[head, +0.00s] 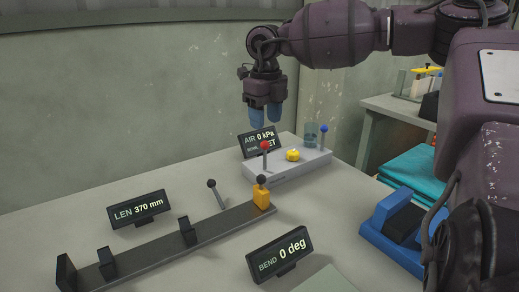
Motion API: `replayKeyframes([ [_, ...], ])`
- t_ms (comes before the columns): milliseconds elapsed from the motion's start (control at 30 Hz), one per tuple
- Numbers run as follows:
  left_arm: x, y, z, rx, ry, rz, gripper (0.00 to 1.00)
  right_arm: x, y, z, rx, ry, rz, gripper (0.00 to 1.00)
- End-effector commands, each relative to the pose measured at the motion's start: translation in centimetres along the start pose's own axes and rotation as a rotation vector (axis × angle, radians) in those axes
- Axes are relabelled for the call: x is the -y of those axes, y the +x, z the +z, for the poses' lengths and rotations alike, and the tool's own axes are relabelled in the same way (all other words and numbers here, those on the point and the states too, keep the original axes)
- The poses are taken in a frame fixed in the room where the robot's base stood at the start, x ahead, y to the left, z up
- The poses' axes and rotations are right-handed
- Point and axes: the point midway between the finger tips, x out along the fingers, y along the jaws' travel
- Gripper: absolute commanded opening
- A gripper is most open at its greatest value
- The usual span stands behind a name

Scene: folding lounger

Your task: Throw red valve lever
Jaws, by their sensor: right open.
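The red valve lever (265,147) is a short stem with a red ball on top. It stands at the left end of a low grey block (285,171) on the table, tilted little if at all. My right gripper (265,117) points down with blue fingertips, above the red ball in the picture. It is open and empty, with a clear gap below it. Behind the lever, a black display (259,139) reads AIR 0 kPa; its lower line is partly hidden by the lever. My left gripper is not in view.
The block also carries a yellow knob (293,155) and a blue-ball lever (323,129), near a clear cylinder (311,135). A dark rail (150,249) with an orange slider (262,198) lies in front. Displays read LEN 370 mm (138,208) and BEND 0 deg (279,254).

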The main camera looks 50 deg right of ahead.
Motion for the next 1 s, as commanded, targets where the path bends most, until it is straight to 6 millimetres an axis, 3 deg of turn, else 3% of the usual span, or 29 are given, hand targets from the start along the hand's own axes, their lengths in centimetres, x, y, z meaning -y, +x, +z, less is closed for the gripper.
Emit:
replayKeyframes([
  [200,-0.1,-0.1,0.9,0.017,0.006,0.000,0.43,-0.1,4.1,0.0,-0.007,0.001,0.003,0.49],
  [500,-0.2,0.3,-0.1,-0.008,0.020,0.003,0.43,0.0,8.3,0.0,-0.005,0.001,0.002,0.49],
  [1000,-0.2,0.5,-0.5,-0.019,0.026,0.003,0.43,0.0,9.3,0.0,-0.001,0.001,0.001,0.48],
])
